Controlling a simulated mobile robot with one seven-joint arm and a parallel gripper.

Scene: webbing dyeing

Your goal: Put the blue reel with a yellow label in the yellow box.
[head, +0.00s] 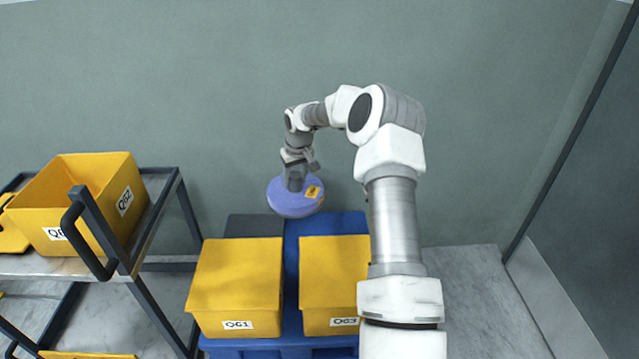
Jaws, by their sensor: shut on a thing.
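The blue reel with a yellow label (283,203) hangs from my gripper (295,184) in the head view, near the back wall. My gripper is shut on it, and the yellow label faces up on its right side. The reel is tilted and appears to be above the back of the blue base. An open yellow box (50,197) labelled QG2 stands on a cart at the left, well apart from the reel. Two more yellow boxes, QG1 (235,275) and QG3 (333,270), stand in front of the reel with flat tops that look closed.
The blue base (291,262) carries the two closed boxes and a dark grey item (255,226). The cart (178,215) has dark rails and a raised handle (85,235) in front of the open box. A yellow flat piece (10,236) lies at far left. Floor at right is clear.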

